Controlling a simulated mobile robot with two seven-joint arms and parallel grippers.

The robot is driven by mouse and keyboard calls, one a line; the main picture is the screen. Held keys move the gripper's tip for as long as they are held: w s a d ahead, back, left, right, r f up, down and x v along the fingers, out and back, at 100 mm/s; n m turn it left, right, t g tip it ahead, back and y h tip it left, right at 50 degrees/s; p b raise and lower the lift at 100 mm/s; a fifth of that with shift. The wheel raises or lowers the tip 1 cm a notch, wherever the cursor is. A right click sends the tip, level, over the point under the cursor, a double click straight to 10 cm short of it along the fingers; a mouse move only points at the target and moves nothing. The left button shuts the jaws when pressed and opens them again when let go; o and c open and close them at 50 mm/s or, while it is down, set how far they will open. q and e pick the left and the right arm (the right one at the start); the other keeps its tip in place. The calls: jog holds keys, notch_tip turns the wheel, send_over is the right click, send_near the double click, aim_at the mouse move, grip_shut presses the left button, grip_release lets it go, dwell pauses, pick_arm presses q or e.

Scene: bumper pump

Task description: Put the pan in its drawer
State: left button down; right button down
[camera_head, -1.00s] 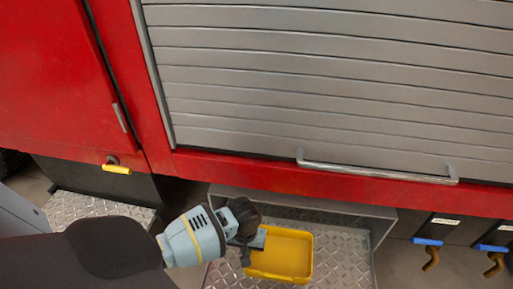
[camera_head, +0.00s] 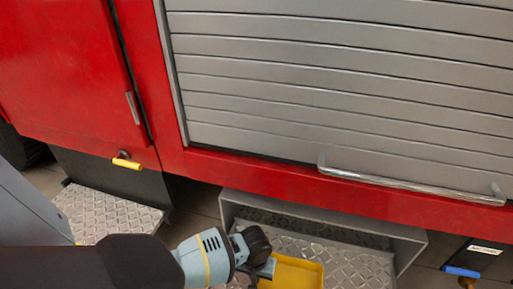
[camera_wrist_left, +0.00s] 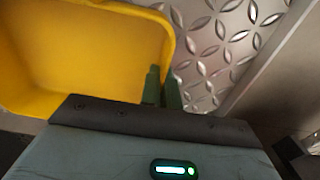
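The pan is a yellow, shallow open tray (camera_head: 298,273), cut off by the bottom edge of the head view. It fills the upper left of the left wrist view (camera_wrist_left: 90,50). My left gripper (camera_head: 264,268) is at the pan's near left side. In the left wrist view its two green fingers (camera_wrist_left: 162,90) are close together, with the pan's wall running down between them. A grey compartment with a diamond-plate floor (camera_head: 355,264), seemingly the drawer, lies below the red body. The pan is over the plate; contact cannot be told. My right gripper is not in view.
A grey roller shutter with a metal bar handle (camera_head: 410,187) is above, in a red vehicle body (camera_head: 265,180). A diamond-plate step (camera_head: 105,213) and yellow handle (camera_head: 127,163) are at left. A blue-handled fitting (camera_head: 462,271) is at lower right.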

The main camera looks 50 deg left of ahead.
pick_arm(q)
jog(key=shift+f, duration=0.1)
jog(key=c, duration=1.6)
grip_release()
jog(key=shift+c, duration=0.2)
